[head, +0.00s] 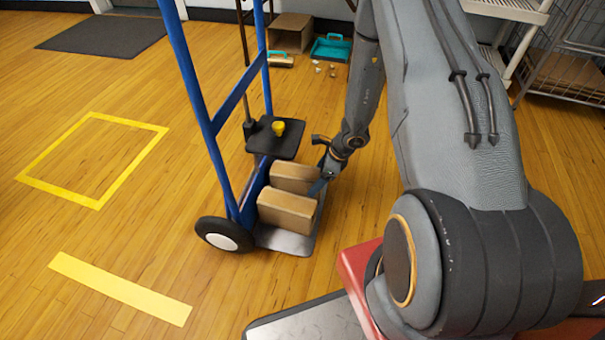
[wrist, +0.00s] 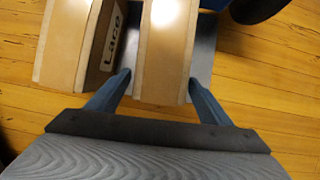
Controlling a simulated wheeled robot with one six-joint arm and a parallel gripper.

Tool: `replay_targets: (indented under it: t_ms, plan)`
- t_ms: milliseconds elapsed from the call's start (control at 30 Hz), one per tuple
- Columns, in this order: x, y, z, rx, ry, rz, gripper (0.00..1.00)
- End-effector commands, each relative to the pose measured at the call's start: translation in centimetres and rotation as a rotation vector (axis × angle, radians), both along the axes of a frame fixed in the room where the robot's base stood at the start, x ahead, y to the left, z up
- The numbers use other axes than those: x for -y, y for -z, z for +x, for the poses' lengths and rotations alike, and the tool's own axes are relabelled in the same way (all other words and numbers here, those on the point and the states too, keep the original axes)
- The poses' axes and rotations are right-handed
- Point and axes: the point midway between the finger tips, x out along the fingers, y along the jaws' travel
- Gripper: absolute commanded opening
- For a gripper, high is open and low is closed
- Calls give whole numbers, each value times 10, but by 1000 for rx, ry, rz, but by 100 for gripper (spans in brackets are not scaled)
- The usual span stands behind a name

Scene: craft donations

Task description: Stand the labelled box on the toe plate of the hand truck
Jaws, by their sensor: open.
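The blue hand truck (head: 213,128) stands upright with its grey metal toe plate (head: 287,242) on the floor.
A dark stand with a yellow knob (head: 278,128) is close behind the boxes. A teal tray (head: 331,48), an open cardboard box (head: 290,32) and a wire rack (head: 570,50) are at the back. Floor to the left is clear, with yellow tape markings (head: 120,288).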

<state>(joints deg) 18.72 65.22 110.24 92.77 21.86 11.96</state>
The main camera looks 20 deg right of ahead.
Motion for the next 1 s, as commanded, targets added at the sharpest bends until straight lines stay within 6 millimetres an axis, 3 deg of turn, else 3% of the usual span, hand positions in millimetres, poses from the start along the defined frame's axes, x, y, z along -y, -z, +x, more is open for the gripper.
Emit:
replay_targets:
  t_ms: [100, 300, 1000]
  plan:
    - [20, -2, -14, -1, 3, 1, 73]
    - [40, -1, -26, 0, 1, 0, 73]
    - [44, -3, -28, 1, -3, -1, 73]
